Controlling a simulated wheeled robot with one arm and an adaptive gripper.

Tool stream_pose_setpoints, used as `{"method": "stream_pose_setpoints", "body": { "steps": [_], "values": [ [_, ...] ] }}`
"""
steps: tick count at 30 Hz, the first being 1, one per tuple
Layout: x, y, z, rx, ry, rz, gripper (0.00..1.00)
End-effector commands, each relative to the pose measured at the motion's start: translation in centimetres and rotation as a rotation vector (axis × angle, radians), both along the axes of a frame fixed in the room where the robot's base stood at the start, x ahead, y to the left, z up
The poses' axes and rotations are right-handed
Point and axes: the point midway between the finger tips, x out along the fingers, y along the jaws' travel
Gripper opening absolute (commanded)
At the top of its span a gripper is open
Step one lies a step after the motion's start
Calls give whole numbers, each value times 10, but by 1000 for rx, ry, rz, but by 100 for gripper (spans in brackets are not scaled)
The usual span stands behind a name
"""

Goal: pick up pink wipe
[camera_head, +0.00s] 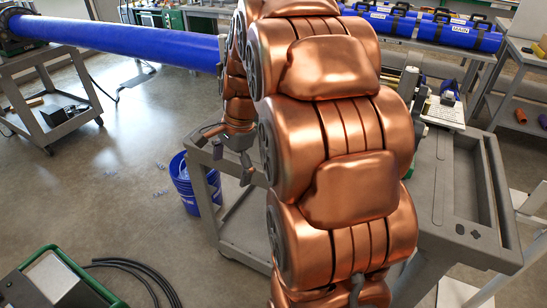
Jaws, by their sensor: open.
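My copper-coloured arm fills the middle of the head view. My gripper (244,168) shows small to the left of the arm, pointing down beside the left edge of the grey cart (449,200). Its fingers are apart and I see nothing between them. I cannot make out a pink wipe. My arm hides much of the cart top, and a wipe there would be out of sight.
A blue bucket (183,184) stands on the floor left of the cart. A long blue pipe (120,39) crosses the upper left. A green-framed machine (58,283) sits at the lower left. Bottles (408,82) stand at the cart's far end. The floor at left is mostly open.

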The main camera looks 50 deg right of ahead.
Motion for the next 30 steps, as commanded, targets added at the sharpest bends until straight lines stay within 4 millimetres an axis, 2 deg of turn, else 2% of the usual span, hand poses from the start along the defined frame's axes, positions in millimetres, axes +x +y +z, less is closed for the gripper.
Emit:
{"method": "stream_pose_setpoints", "body": {
  "steps": [1,6,12,15,18,21,30],
  "values": [
    [11,-24,-8,16,-1,-112,100],
    [38,-97,-20,77,-12,-487,100],
    [51,-183,-37,156,-24,-875,100],
    [51,-215,-43,187,-31,-1013,100],
    [50,-235,-47,211,-33,-1104,100],
    [50,-246,-49,222,-36,-1149,100],
    [59,-244,-71,228,-36,-1162,100]
  ]
}}
